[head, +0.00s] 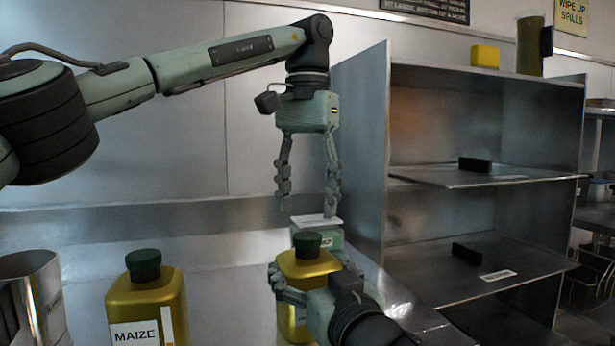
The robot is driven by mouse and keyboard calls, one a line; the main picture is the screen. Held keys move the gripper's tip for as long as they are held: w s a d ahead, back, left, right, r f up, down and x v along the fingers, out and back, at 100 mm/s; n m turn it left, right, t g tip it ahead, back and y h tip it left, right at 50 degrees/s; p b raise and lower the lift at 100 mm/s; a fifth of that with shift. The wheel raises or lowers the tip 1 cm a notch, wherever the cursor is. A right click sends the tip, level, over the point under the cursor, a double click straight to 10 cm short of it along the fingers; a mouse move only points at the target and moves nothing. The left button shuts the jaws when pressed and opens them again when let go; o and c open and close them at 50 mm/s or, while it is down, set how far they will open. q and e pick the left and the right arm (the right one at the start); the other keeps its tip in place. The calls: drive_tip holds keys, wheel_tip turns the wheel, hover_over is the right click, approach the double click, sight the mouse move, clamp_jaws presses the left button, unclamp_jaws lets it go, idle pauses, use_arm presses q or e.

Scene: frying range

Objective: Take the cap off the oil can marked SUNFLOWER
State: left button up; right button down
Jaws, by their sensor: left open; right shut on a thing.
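A gold oil can (308,266) with a dark green cap (307,245) stands upright at lower centre. A strip of its label shows, but my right arm covers most of it and I cannot read the name. My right gripper (306,279) is shut on this can's body, below the cap. My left gripper (307,204) points down above the can and cap, open and empty, its fingers apart. A second gold can (148,296) with a green cap, marked MAIZE, stands to the left. I see no readable SUNFLOWER marking.
A pale green box with a white top (318,222) stands behind the held can. A steel container (36,300) is at the lower left. A metal shelf unit (362,160) rises close on the right, with a yellow block (485,56) and a container (530,48) on top.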

sight(307, 235)
use_arm(q)
drive_tip(key=shift+f, duration=2.2)
drive_tip(key=shift+c, duration=0.2)
